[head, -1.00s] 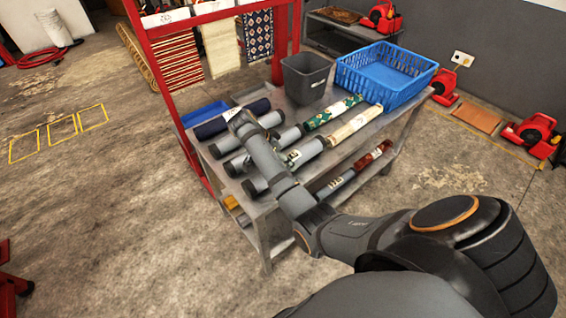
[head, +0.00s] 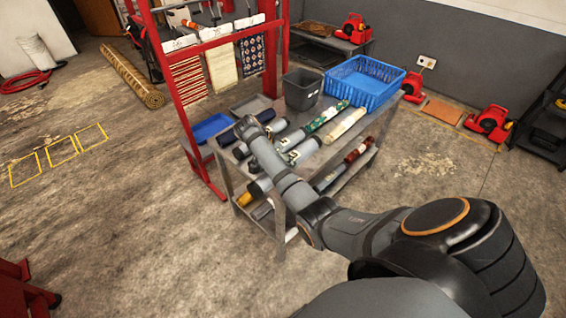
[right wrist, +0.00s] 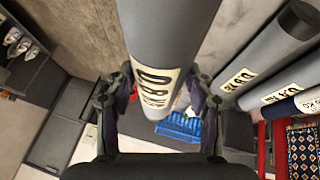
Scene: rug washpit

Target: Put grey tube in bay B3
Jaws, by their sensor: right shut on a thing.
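In the right wrist view my right gripper (right wrist: 160,85) is shut around a thick grey tube (right wrist: 168,35) with a cream label, whose sideways text I cannot read surely. Two more grey tubes (right wrist: 268,50) with labels lie to its right. In the head view my right arm reaches over the metal table; its fingers are hidden behind the arm. Labelled grey tubes (head: 303,150) show on the table (head: 235,178); I cannot tell whether the held one is lifted off it. My left gripper is out of view. I cannot read a B3 mark anywhere.
A dark bin (head: 302,90) and a blue basket (head: 362,82) stand on the table's far end. A red rack (head: 172,75) with white tags and hanging rugs stands behind. Yellow floor rectangles (head: 60,153) lie at left, with open floor around. Red blowers (head: 488,122) sit at right.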

